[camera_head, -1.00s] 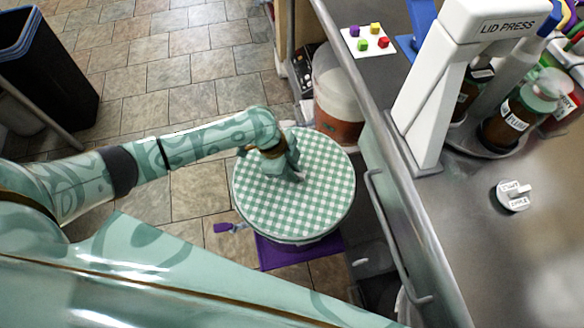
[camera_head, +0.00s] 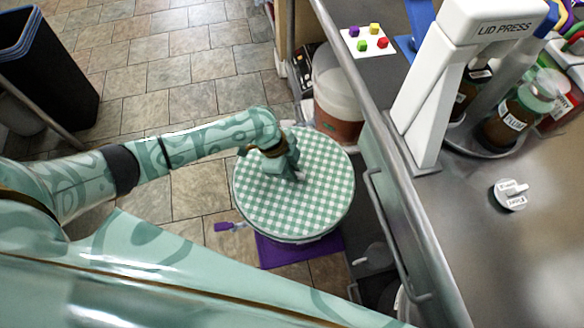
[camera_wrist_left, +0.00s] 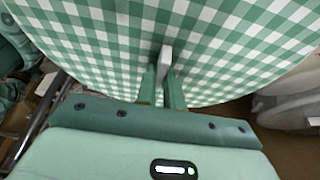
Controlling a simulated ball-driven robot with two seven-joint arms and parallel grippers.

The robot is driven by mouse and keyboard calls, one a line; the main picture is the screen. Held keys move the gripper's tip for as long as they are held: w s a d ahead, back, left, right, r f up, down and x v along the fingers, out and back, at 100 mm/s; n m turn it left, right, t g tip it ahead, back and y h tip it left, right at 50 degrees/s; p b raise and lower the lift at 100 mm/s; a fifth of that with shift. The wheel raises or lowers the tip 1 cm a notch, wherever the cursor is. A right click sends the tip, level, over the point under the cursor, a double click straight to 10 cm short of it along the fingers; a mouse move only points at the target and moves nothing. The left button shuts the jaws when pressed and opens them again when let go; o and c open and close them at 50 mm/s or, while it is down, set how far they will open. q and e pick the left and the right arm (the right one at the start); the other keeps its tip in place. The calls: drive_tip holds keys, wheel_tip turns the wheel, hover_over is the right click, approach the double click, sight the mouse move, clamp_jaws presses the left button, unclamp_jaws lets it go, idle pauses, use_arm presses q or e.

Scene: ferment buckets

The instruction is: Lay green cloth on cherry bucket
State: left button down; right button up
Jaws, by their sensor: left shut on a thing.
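The green cloth (camera_head: 310,205) is a round green-and-white checked piece. It lies flat across the top of a bucket standing on the floor, so the bucket is almost fully hidden and I cannot tell its label. My left gripper (camera_head: 297,176) is above the cloth near its left middle, shut on a small light grip (camera_wrist_left: 166,58) that stands up from the cloth. The cloth also fills the top of the left wrist view (camera_wrist_left: 110,40). My right gripper is not in view.
A purple mat (camera_head: 275,252) lies under the bucket. Another bucket with reddish-brown contents (camera_head: 337,120) stands behind it, near the counter. The counter's metal rail (camera_head: 388,165) runs close on the right. The lid press (camera_head: 425,110) and several jars stand on the counter.

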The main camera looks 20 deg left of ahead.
use_arm(q)
drive_tip(key=shift+f, duration=0.55)
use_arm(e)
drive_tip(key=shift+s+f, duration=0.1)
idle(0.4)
use_arm(q)
drive_tip(key=shift+f, duration=0.3)
idle(1.6)
drive_tip(key=c, duration=0.9)
unclamp_jaws()
drive_tip(key=shift+r+p, duration=3)
drive_tip(key=shift+r, duration=0.6)
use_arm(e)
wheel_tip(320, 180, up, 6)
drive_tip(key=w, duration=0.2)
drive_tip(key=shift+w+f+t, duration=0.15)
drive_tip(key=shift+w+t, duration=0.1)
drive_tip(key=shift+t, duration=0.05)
use_arm(q)
drive_tip(key=shift+f, duration=0.1)
